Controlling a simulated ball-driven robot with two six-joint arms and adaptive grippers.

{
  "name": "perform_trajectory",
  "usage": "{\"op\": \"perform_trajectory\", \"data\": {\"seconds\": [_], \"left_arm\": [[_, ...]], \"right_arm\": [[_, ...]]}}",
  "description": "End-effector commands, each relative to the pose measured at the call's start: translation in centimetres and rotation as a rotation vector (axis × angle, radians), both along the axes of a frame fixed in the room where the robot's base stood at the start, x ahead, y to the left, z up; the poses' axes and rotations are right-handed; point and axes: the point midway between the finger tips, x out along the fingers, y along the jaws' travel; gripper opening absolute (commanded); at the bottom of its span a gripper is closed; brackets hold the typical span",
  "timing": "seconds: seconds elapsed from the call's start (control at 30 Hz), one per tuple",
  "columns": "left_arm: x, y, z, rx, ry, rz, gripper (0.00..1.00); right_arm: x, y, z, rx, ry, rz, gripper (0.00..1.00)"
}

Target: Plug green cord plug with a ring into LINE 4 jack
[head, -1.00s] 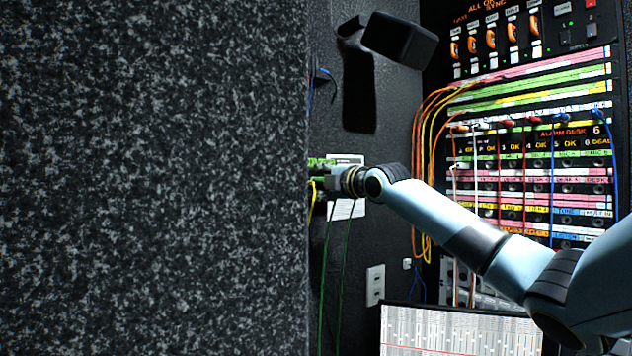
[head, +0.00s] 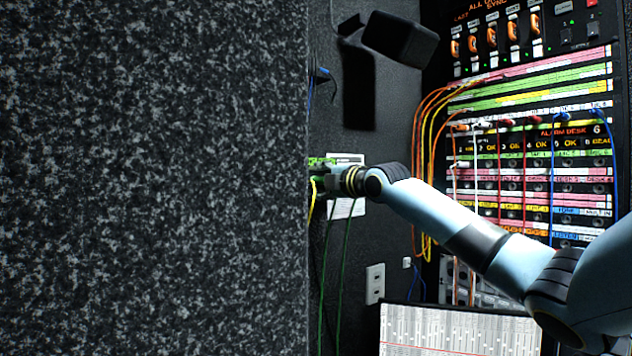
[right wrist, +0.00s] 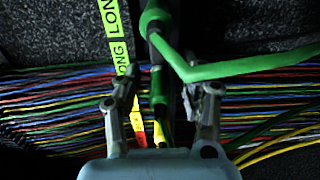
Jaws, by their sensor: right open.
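In the right wrist view a green plug (right wrist: 158,90) hangs between the fingers of my right gripper (right wrist: 165,90). The fingers are open, one on each side, and I see dark gaps beside the plug. Above it a thick green ring (right wrist: 154,20) sits on the cord, and a green cord (right wrist: 240,69) runs off to the right. In the head view my right gripper (head: 329,180) is at the wall beside the grey panel's edge, small and partly hidden. I cannot pick out the LINE 4 jack by its label. My left gripper is not in view.
A speckled grey panel (head: 150,180) fills the left. A patch bay (head: 530,165) with plugged cords stands at the right. A yellow LONG tag (right wrist: 119,45) hangs left of the plug, before a bundle of coloured cables (right wrist: 50,105). A monitor (head: 455,330) is below.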

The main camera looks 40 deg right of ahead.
Motion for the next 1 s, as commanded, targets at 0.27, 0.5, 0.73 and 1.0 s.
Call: {"op": "perform_trajectory", "data": {"seconds": [0.27,0.5,0.73,1.0], "left_arm": [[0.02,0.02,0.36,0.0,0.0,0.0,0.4],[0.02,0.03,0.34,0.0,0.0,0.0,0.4],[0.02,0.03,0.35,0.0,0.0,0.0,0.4],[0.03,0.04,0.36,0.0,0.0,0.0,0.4]], "right_arm": [[0.0,0.0,-0.02,0.0,0.0,0.0,0.41],[0.0,0.0,-0.03,0.0,0.0,0.0,0.24],[0.0,0.0,0.15,-0.001,-0.003,0.0,0.0],[-0.01,0.0,0.37,-0.003,-0.007,0.0,0.37]]}}
